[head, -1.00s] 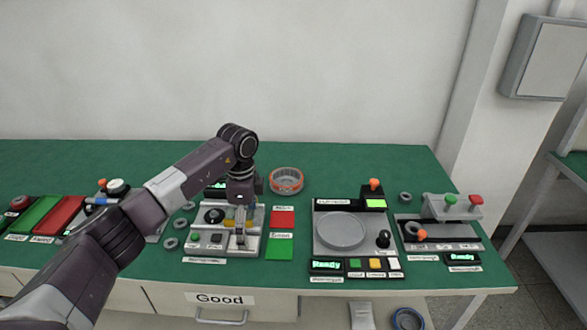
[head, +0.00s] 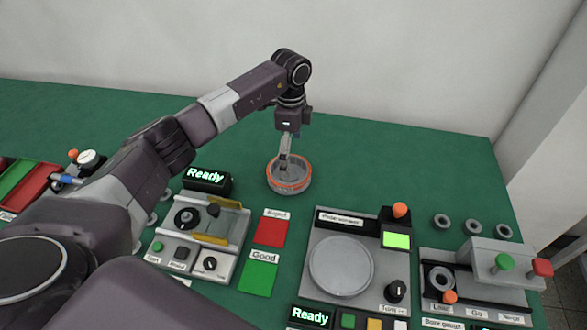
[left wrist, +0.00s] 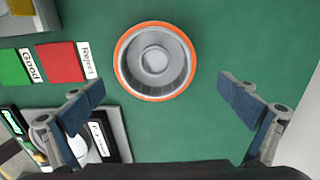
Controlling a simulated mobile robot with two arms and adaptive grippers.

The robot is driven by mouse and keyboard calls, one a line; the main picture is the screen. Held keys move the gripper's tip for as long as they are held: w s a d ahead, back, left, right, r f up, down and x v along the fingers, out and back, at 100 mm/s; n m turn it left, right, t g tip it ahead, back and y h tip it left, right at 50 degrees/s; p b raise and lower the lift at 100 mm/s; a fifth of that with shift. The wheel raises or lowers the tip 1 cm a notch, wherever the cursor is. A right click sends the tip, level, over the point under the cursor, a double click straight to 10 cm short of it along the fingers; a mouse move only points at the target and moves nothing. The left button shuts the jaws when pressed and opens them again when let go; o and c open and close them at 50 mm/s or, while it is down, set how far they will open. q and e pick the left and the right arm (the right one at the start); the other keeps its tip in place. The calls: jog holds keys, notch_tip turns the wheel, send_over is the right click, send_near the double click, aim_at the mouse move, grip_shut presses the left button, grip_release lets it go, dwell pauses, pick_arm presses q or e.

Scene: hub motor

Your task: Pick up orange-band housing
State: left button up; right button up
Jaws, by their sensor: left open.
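The orange-band housing (head: 289,178) is a round grey cup with an orange ring around its rim. It stands upright on the green table, behind the red and green pads. In the left wrist view the housing (left wrist: 154,61) lies ahead of the fingertips, centred a little left of the middle of the gap. My left gripper (head: 287,150) points down at the housing in the head view, its fingers overlapping the housing's far part. In the left wrist view the left gripper (left wrist: 160,95) is spread wide with nothing between its fingers. My right gripper is not in view.
The red Reject pad (head: 271,231) and green Good pad (head: 259,272) lie in front of the housing. A station with a round plate (head: 341,266) stands front right, and a "Ready" station (head: 206,178) front left. The green table (head: 400,150) is clear right of the housing.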

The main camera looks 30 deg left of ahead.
pick_arm(q)
jog(key=shift+s+f, duration=0.2)
jog(key=shift+f, duration=0.3)
jog(key=f, duration=0.1)
jog(key=f+p, duration=0.1)
jog(key=f, duration=0.1)
jog(key=f+p, duration=0.1)
jog(key=shift+s+a+f, duration=0.1)
jog(key=shift+s+f, duration=0.15)
jog(key=shift+f, duration=0.35)
jog(key=c, duration=1.3)
jog(key=shift+w, duration=0.1)
jog(key=shift+c, duration=1.1)
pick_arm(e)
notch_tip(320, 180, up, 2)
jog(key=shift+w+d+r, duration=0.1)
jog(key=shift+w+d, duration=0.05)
pick_arm(q)
jog(key=shift+r, duration=0.1)
